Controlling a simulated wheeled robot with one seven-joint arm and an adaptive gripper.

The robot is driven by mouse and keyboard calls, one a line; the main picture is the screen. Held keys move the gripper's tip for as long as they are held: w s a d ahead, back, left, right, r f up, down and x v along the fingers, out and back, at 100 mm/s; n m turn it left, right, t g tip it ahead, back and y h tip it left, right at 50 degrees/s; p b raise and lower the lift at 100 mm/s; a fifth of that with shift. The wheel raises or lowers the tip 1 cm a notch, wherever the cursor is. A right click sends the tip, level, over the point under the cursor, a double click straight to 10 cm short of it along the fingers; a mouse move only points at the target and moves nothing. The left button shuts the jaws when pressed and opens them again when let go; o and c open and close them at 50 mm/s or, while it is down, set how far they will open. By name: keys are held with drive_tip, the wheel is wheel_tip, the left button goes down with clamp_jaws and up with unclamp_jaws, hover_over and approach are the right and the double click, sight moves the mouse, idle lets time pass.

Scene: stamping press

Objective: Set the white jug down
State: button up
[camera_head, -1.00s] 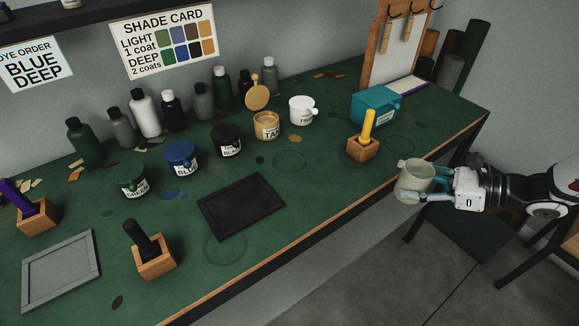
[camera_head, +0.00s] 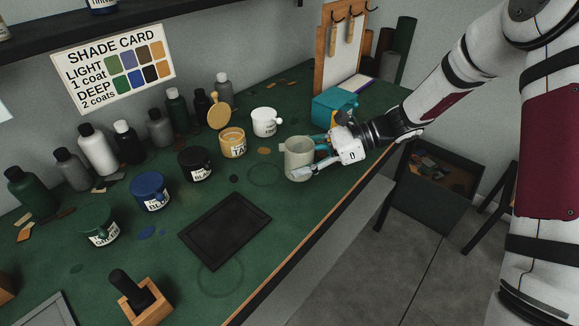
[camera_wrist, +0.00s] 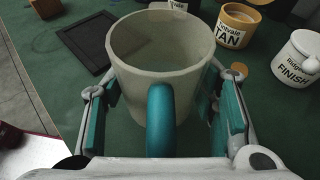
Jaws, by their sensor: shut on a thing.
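The white jug (camera_head: 298,160) is pale grey-white and upright, with an open top. In the wrist view the jug (camera_wrist: 165,45) looks empty inside, and its teal handle (camera_wrist: 160,118) faces me. My gripper (camera_head: 307,158) is shut on the jug, with a teal-padded finger on each side of its body. The jug is over the right part of the green bench (camera_head: 330,190), just right of a dark ring outline (camera_head: 265,173). I cannot tell whether its base touches the bench.
A black frame (camera_head: 225,230) lies left of the jug. The tan pot (camera_head: 232,145) and white finish pot (camera_head: 265,122) stand behind it. A teal box (camera_head: 335,105) is behind my gripper. Bare bench lies around the ring and along the front edge.

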drive_tip(key=shift+w+a+f, duration=0.1)
drive_tip(key=shift+w+a, duration=0.2)
drive_tip(key=shift+a, duration=0.35)
drive_tip(key=shift+w+a, duration=0.3)
drive_tip(key=shift+a, duration=0.35)
drive_tip(key=shift+f, duration=1.8)
drive_tip(key=o, duration=1.3)
drive_tip(key=shift+f, duration=0.15)
drive_tip(key=shift+w+d+r, duration=0.1)
drive_tip(key=shift+r, duration=0.1)
drive_tip(key=v, duration=1.1)
drive_tip(key=shift+d+r+b, duration=0.15)
drive_tip(key=shift+d+b, duration=0.2)
